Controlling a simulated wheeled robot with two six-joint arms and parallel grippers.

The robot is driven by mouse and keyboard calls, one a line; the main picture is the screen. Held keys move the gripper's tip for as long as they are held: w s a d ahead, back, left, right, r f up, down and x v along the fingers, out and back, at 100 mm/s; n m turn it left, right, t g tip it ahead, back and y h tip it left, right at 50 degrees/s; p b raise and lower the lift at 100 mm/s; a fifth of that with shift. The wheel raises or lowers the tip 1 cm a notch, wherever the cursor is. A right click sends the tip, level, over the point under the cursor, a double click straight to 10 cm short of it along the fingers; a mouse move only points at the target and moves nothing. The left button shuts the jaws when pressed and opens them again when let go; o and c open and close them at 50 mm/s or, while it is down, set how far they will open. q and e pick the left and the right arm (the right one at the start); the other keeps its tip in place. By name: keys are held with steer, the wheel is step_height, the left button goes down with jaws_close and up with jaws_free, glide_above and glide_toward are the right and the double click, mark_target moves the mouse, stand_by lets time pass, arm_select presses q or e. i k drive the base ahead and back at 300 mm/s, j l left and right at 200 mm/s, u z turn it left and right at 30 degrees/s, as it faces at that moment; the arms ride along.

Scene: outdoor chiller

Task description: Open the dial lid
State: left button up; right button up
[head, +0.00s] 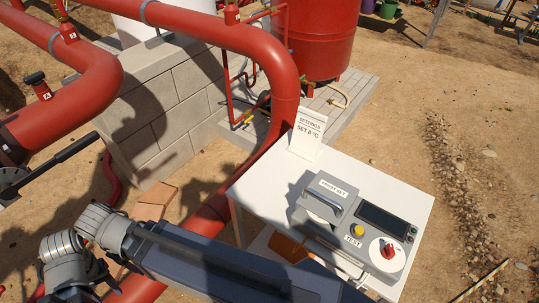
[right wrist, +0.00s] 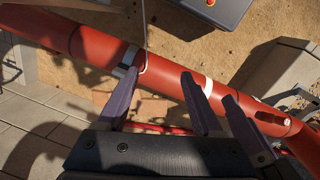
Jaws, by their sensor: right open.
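A grey control box stands on the white table in the head view. Its lid (head: 322,200), labelled "FROST SET" and fitted with a pale bar handle (head: 323,196), looks shut; what is under it is hidden. A red dial (head: 388,250) on a white disc shows uncovered at the box's right front. My right gripper (right wrist: 160,64) is open and empty in the right wrist view, with a red pipe beyond its fingers. A dark arm link of mine crosses the bottom of the head view, in front of the table's near side; no fingertips show clearly there.
The box also has a dark display (head: 382,221) and a yellow TEST button (head: 357,230). A "SET 6 °C" card (head: 307,132) stands at the table's back. Thick red pipes (head: 225,32) and a block wall (head: 175,115) stand left of the table. Sandy ground lies right.

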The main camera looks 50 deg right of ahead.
mark_target(330, 191)
steer(key=j+z, duration=0.1)
steer(key=z, duration=0.85)
steer(key=k+z, duration=0.1)
steer(key=z, duration=0.4)
steer(key=k+j+z, duration=0.1)
steer(key=z, duration=0.9)
